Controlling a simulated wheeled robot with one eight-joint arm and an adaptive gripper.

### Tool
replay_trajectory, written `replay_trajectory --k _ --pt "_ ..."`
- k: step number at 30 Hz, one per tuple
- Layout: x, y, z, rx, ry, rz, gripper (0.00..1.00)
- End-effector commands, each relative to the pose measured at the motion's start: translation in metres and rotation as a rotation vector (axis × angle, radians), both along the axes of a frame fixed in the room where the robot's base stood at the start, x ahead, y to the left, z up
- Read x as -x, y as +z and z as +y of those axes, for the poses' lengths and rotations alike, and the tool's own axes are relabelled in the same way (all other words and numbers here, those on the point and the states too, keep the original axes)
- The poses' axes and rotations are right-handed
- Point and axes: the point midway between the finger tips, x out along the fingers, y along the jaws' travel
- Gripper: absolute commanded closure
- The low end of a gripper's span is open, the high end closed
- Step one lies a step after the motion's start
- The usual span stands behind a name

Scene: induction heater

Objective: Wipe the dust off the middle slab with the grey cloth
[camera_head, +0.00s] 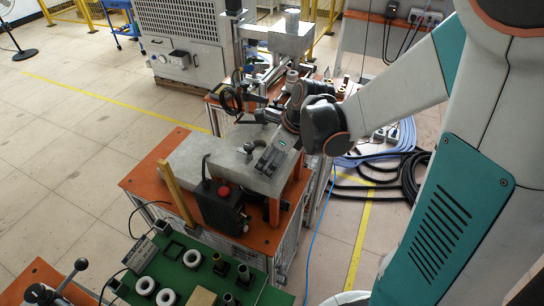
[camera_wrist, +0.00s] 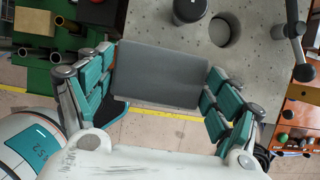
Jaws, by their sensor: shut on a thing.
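The grey cloth (camera_wrist: 158,76) shows in the wrist view as a flat dark-grey rectangle between the teal fingers of my gripper (camera_wrist: 162,66). My gripper is shut on it. In the head view my gripper (camera_head: 268,158) is over the right part of the light-grey slab (camera_head: 205,152); the cloth cannot be made out there. The slab also shows in the wrist view (camera_wrist: 255,62), with a round hole, a dark round post and small dark specks on its surface. I cannot tell whether the cloth touches the slab. The cloth hides part of it.
The slab lies on an orange-topped table (camera_head: 263,238). A dark box with a red button (camera_head: 222,205) and a wooden upright (camera_head: 177,195) stand at its front. A green table (camera_head: 175,262) with white rings is nearer. Cables and hoses (camera_head: 385,165) lie at right. Floor at left is clear.

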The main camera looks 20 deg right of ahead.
Motion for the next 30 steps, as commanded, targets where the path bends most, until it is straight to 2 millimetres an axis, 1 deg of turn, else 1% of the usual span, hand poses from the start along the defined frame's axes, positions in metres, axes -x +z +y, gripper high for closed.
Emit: replay_trajectory --k 30 --pt "0.000 -0.019 0.000 0.000 0.000 0.000 0.36"
